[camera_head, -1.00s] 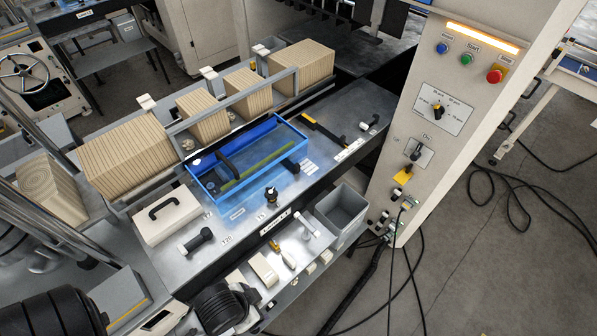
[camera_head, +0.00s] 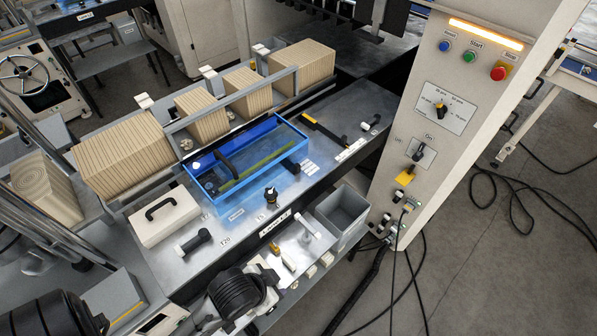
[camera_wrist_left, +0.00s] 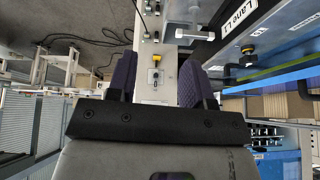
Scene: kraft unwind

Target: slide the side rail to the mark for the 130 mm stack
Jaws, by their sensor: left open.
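A blue-framed bay (camera_head: 221,209) lies on the grey bench, with a black handle (camera_head: 226,163) and an olive strip inside. I cannot tell for sure which part is the side rail. A black knob (camera_head: 271,194) stands at the bay's front side; it also shows in the wrist view (camera_wrist_left: 247,56), beside the Lane L1 label (camera_wrist_left: 240,17). A 120 label (camera_head: 225,240) is readable; other marks are too small. My left gripper (camera_wrist_left: 158,80) is open, with nothing between its purple pads. In the head view my left wrist is at the bench's front; its fingertips are not clear. My right gripper is not in view.
Paper stacks (camera_head: 130,158) stand behind a grey bar. A grey bin (camera_head: 342,213) and a control column (camera_head: 440,130) stand to the right.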

